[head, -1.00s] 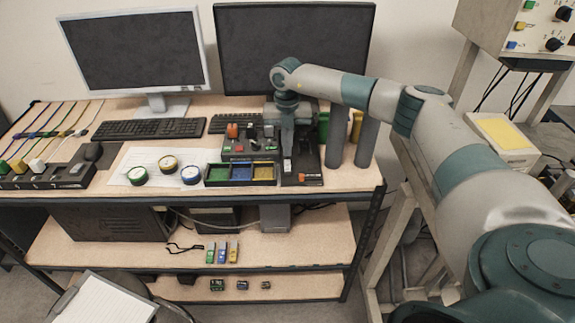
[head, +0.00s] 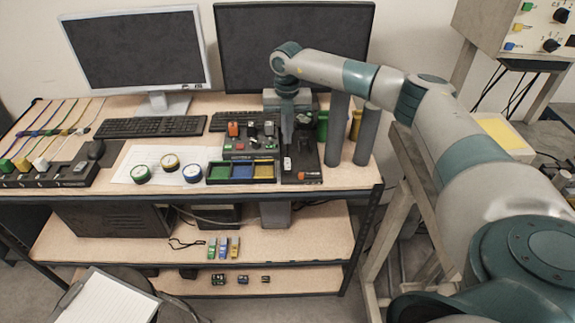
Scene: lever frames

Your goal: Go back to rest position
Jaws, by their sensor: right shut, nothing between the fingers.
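My right arm comes in from the right and reaches across to the table. My right gripper (head: 288,135) points down over the dark lever panel (head: 303,176), in front of the right monitor. Its fingers look shut, with nothing seen between them. I cannot tell whether the fingertips touch the panel. The panel has a white part and an orange part near its front. My left gripper is not in this view.
A control box (head: 249,143) with coloured buttons and a three-part tray (head: 242,181) stand left of the panel. Two grey cylinders (head: 366,134) stand upright close right of my gripper. Monitors (head: 292,50) stand behind. A chair with a notepad (head: 105,299) is at the front left.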

